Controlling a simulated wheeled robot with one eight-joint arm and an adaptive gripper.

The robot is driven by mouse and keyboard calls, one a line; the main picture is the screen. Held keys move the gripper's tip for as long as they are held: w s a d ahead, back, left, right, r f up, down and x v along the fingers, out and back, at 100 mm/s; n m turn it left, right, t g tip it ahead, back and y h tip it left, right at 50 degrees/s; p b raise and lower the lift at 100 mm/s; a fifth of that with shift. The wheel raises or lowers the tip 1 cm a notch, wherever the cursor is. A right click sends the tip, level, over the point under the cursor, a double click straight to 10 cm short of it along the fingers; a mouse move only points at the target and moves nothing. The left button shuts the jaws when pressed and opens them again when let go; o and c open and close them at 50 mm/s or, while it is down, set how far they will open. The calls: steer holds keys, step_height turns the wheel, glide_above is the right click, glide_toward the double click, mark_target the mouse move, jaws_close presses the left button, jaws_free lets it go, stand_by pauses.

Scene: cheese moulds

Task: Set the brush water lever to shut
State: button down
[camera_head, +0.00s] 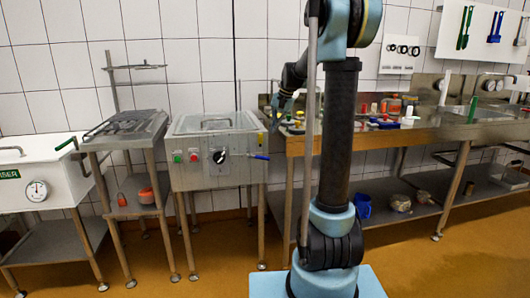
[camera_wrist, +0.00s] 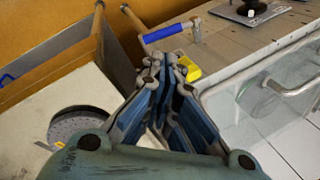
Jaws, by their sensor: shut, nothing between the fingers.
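A lever with a blue handle (camera_head: 258,156) sticks out to the right from the front of the steel tank unit. I see no label that names it as the brush water lever. In the wrist view the blue handle (camera_wrist: 166,33) lies beyond my fingertips, joined to a small metal valve on the steel panel. My gripper (camera_head: 274,118) is above the gap between the tank unit and the workbench. In the wrist view my gripper (camera_wrist: 161,66) has its fingertips together, with nothing held, apart from the lever. A yellow piece (camera_wrist: 193,72) shows just behind the fingertips.
The tank (camera_head: 206,124) has a clear lid with a bar handle (camera_wrist: 291,86). Its front carries a black rotary knob (camera_head: 219,156) and green and red buttons. The workbench (camera_head: 420,136) on the right holds several small items. A round perforated plate (camera_wrist: 82,122) lies left of my gripper.

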mark_target(265, 149)
steer(key=a+f+n, duration=0.1)
steer(key=f+n, duration=0.1)
steer(key=f, duration=0.2)
steer(key=w+a+f+n, duration=0.1)
steer(key=f+n, duration=0.1)
steer(key=f, duration=0.1)
steer(key=w+a+f+n, duration=0.1)
steer(key=a+f+n, duration=0.1)
steer(key=f, duration=0.2)
steer(key=shift+w+f+n, duration=0.15)
steer(key=shift+f+n, duration=0.2)
steer(key=shift+n, duration=0.05)
